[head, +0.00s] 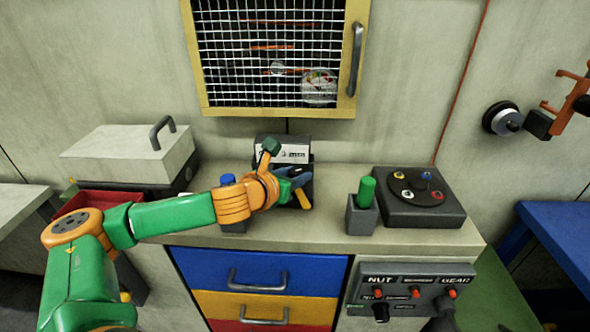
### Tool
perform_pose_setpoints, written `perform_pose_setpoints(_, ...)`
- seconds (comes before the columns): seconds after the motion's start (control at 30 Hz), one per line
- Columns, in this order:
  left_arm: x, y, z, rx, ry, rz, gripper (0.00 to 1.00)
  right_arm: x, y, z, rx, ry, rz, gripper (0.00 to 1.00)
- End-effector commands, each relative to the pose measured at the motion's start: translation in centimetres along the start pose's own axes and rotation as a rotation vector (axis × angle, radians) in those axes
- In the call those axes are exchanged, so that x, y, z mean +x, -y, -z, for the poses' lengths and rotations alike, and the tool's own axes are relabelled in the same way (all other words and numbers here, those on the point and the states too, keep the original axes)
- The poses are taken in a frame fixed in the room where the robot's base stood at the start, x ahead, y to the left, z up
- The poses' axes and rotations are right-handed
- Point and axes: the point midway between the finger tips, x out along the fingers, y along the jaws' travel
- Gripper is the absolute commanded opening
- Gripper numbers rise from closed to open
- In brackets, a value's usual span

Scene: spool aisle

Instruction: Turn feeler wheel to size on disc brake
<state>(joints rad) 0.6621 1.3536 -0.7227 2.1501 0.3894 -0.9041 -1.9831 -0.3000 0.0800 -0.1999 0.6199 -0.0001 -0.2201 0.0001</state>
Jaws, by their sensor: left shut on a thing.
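My left gripper (299,188) is at the middle of the counter, in front of a dark box with a white label (292,154). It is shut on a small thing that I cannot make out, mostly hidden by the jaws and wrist. A dark box (410,216) to the right has a round black top with several coloured dots (417,185), perhaps the feeler wheel. At the far right a black and silver disc (502,118) sits beside a dark block and an orange-red bracket (572,92); this may be the disc brake. My right gripper is not in view.
A green cylinder (367,191) stands in a grey holder. A grey lidded box (130,153) and a red tray (100,200) are at left. A yellow-framed mesh cabinet (275,108) hangs above. A control panel (418,286) is at the front right, beside coloured drawers (258,262).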

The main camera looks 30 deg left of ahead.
Motion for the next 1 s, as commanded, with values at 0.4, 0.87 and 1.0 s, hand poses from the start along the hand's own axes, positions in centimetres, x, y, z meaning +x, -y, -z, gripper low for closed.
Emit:
perform_pose_setpoints(0.4,0.0,0.0,0.0,0.0,0.002,0.0,0.72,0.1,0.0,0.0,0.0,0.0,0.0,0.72)
perform_pose_setpoints(0.87,-3.3,-0.1,0.2,0.005,0.003,-0.003,0.72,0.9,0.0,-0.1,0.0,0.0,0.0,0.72)
perform_pose_setpoints(1.0,-5.3,-0.1,0.1,0.005,0.002,-0.003,0.72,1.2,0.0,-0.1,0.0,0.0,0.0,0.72)
